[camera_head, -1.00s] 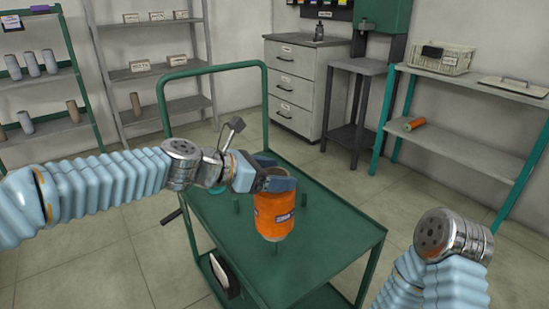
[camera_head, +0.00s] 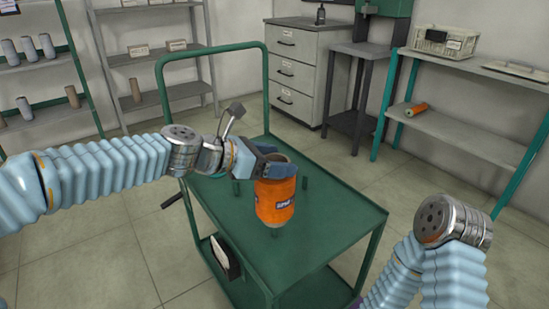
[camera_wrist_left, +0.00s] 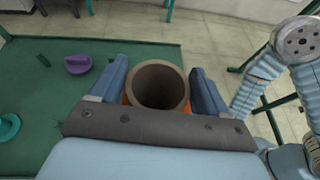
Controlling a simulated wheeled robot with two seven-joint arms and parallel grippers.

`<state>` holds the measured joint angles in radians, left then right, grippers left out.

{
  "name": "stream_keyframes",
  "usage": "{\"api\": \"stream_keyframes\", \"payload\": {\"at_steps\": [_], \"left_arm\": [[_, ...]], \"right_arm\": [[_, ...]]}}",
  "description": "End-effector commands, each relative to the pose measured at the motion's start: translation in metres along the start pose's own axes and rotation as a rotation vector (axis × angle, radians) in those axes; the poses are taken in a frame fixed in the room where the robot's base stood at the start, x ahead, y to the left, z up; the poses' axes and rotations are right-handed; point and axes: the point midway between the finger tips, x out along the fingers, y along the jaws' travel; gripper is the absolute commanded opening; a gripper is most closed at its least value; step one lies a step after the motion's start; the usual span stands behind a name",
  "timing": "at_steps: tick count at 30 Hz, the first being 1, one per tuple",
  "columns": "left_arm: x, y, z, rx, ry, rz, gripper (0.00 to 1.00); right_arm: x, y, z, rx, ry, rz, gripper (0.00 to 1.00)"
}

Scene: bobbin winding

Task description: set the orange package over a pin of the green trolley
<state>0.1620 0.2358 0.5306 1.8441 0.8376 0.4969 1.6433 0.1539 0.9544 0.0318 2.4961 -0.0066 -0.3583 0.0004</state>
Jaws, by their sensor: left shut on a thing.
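The orange package (camera_head: 276,203) is an upright hollow cylinder with a blue and white label, above the deck of the green trolley (camera_head: 335,222). My left gripper (camera_head: 276,166) is shut on its upper part, with one finger on each side; the wrist view also shows this (camera_wrist_left: 158,95). The package's open brown top (camera_wrist_left: 160,84) faces up in that view. Green pins stand on the deck, one right of the package (camera_head: 305,183) and one left (camera_head: 236,187). A short green stub shows just under the package's bottom; I cannot tell whether the package is around it. My right gripper is out of view.
A purple object (camera_wrist_left: 78,64) and a teal round object (camera_wrist_left: 8,127) are on the trolley deck. The trolley's tall handle (camera_head: 210,50) rises at the back. A shelf with a small orange spool (camera_head: 416,109) stands right. The deck's right side is clear.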

Motion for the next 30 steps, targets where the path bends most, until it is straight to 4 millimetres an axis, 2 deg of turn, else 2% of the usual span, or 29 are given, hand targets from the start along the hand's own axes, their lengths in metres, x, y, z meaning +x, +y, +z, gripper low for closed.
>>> {"api": "stream_keyframes", "payload": {"at_steps": [18,30], "left_arm": [[0.016,0.000,-0.036,0.002,-0.001,0.000,0.34],[0.017,0.000,-0.038,0.002,-0.001,0.000,0.34]], "right_arm": [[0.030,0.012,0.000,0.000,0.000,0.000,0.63],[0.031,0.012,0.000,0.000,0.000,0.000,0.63]]}}
